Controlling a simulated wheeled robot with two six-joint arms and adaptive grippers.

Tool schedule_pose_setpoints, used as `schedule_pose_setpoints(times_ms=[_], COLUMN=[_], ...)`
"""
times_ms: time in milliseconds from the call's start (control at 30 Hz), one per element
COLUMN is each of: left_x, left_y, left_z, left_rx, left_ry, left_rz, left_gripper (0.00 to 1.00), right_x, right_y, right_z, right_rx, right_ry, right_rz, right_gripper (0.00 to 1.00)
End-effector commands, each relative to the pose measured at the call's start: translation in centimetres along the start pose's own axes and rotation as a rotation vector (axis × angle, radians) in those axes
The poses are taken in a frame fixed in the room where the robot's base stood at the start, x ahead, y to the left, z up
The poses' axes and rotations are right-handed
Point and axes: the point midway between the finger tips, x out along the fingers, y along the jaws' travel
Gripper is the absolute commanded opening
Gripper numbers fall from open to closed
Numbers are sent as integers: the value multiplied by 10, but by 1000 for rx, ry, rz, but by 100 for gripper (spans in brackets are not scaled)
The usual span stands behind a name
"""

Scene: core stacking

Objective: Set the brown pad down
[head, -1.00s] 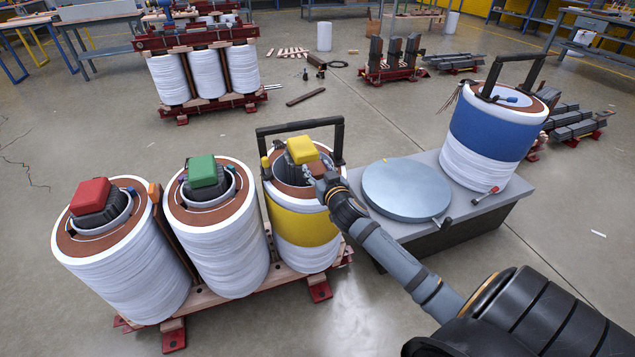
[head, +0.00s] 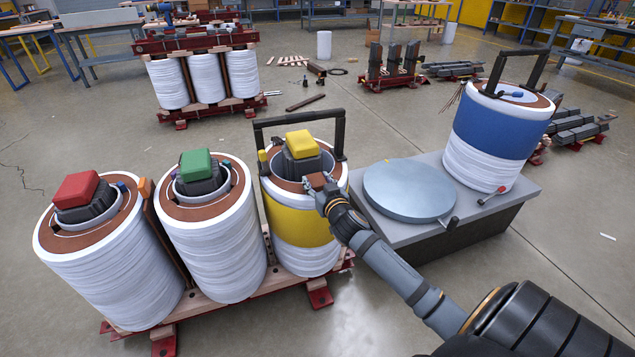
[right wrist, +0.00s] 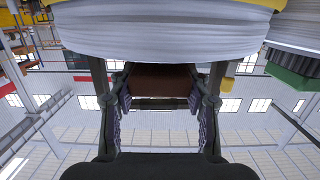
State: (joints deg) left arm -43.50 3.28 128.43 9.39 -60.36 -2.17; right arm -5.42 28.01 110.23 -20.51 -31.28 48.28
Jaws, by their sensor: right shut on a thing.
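The brown pad (head: 316,180) is between the fingers of my right gripper (head: 319,187), at the near right part of the top rim of the yellow-banded coil (head: 292,222). In the right wrist view the pad (right wrist: 160,78) spans the gap between the two fingers (right wrist: 160,95), beside the white coil wall (right wrist: 165,35). I cannot tell whether the pad touches the rim. A yellow block (head: 302,143) tops the dark core inside this coil. My left gripper is not in view.
Coils with a red block (head: 76,189) and a green block (head: 196,164) stand left. A black lifting frame (head: 297,122) arches over the yellow-banded coil. A grey disc (head: 408,190) and a blue-banded coil (head: 492,125) sit on a grey platform (head: 500,205) right.

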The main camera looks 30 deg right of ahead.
Motion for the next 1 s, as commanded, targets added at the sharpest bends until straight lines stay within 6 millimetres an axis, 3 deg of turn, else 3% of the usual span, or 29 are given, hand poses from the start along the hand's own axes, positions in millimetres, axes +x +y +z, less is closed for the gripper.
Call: schedule_pose_setpoints(times_ms=[900,933,1000], left_x=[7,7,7], left_y=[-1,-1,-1], left_z=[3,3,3], left_rx=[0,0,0], left_ry=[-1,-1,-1], left_rz=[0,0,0], left_gripper=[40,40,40], right_x=[2,2,2], right_y=[0,0,0], right_z=[12,11,11], right_rx=[0,0,0], right_ry=[0,0,0], right_rz=[0,0,0], right_gripper=[12,49,59])
